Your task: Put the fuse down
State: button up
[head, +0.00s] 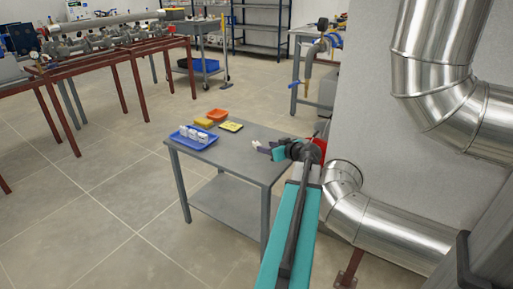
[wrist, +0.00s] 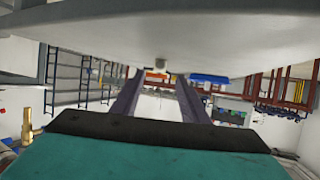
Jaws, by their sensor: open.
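My gripper (head: 260,147) is low over the right part of a small grey table (head: 225,154). In the wrist view, which is upside down, its two dark fingers (wrist: 158,88) stand apart with nothing between them. A small pale grey cylinder (wrist: 161,66) stands on the tabletop just beyond the fingertips, apart from them. It may be the fuse, but it is too small to be sure, and I cannot make it out in the head view. Several white pieces (head: 193,134) sit in a blue tray (head: 207,146) at the table's left end.
A small orange tray (head: 218,115), a yellow sponge-like block (head: 203,122) and a yellow-and-black item (head: 231,126) lie behind the blue tray. Shiny metal pipes (head: 385,235) and a pale wall stand close to my arm's right. The floor left of the table is clear.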

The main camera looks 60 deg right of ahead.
aim_at(259, 144)
jog(key=shift+x, duration=0.85)
jog(key=shift+b+x, duration=0.8)
jog(key=shift+x, duration=1.8)
jog(key=shift+r, duration=0.1)
grip_shut()
jog(key=shift+r, duration=0.15)
